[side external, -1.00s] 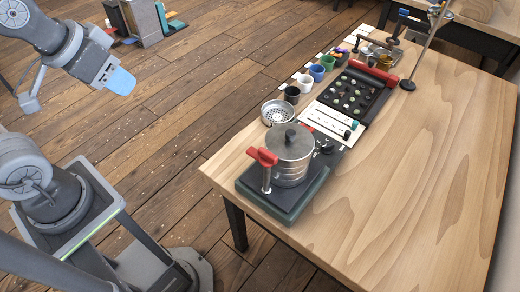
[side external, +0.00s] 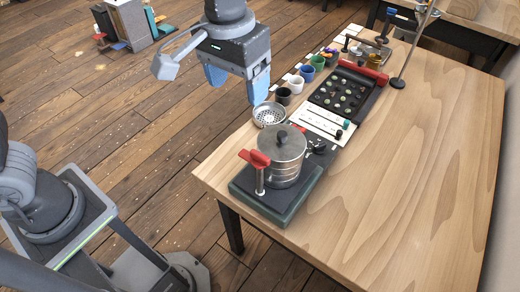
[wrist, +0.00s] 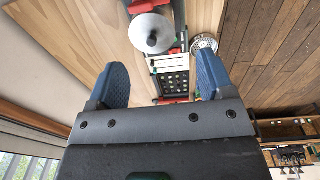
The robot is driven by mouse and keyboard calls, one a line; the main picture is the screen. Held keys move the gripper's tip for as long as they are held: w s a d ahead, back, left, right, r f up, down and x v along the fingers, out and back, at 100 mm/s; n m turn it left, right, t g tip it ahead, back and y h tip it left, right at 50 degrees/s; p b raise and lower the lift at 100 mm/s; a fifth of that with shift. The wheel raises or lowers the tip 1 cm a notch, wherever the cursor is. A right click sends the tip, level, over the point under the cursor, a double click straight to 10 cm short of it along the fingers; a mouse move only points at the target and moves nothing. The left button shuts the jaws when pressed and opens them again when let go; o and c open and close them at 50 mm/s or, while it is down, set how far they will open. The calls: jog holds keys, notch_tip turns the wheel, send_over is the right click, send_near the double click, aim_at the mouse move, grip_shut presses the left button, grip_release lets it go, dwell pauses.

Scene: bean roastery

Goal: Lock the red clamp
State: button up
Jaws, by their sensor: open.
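A red clamp handle (side external: 254,158) sits on top of a short pale post, on the dark green-edged base (side external: 278,207) at the table's near left corner. A lidded metal pot (side external: 285,171) stands on the same base, just right of the post. In the wrist view the red handle (wrist: 146,5) shows at the top edge, partly cut off, above the pot lid (wrist: 152,32). My gripper (side external: 238,90) is open and empty, with blue fingers, in the air beyond the table's left edge and apart from the clamp. Its spread fingers also show in the wrist view (wrist: 160,82).
A metal strainer (side external: 269,114) and several cups (side external: 307,73) line the table's left side. A dark tray (side external: 348,93) with a red bar (side external: 364,73) at its far end lies behind a white panel (side external: 320,124). A rod stand (side external: 398,84) rises farther back. The table's right side is clear.

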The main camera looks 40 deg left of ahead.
aim_at(260, 154)
jog(key=shift+g, duration=0.3)
jog(key=d+f, duration=0.1)
jog(key=f, duration=0.4)
jog(key=d+f, duration=0.1)
jog(key=f, duration=0.4)
jog(key=d+f, duration=0.2)
jog(key=f, duration=0.3)
jog(key=shift+w+f, duration=0.35)
jog(key=c, duration=0.9)
